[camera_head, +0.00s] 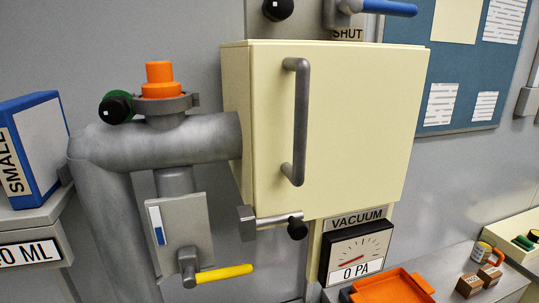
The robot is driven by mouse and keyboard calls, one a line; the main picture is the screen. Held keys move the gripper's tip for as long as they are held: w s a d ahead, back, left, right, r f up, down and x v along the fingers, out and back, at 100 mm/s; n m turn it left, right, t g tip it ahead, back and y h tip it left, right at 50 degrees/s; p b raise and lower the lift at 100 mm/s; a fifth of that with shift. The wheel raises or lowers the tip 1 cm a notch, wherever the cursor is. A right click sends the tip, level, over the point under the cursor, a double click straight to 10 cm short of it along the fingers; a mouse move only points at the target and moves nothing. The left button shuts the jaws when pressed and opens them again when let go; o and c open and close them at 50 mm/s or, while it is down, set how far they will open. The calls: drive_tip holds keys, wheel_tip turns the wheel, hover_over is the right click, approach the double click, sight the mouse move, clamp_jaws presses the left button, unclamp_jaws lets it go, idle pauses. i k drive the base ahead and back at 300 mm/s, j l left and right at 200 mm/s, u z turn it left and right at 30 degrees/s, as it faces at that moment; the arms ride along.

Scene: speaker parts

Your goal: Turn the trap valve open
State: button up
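No label in view reads "trap", so I cannot tell for certain which valve is the trap valve. A yellow lever (224,273) on a grey pivot sticks out to the right, nearly level, below a grey plate (181,233) with a white and blue strip. The plate hangs under a thick grey pipe (190,142) that joins the cream cabinet. My gripper is not in view.
The cream cabinet (362,130) is closed, with a grey handle and a latch (270,221) below. An orange plug (160,80) and black-green knob (116,107) top the pipe. A vacuum gauge (357,255) reads 0 PA. An orange tray (393,288) sits lower right; a blue binder (34,148) stands left.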

sight(191, 278)
drive_tip(key=u, duration=1.3)
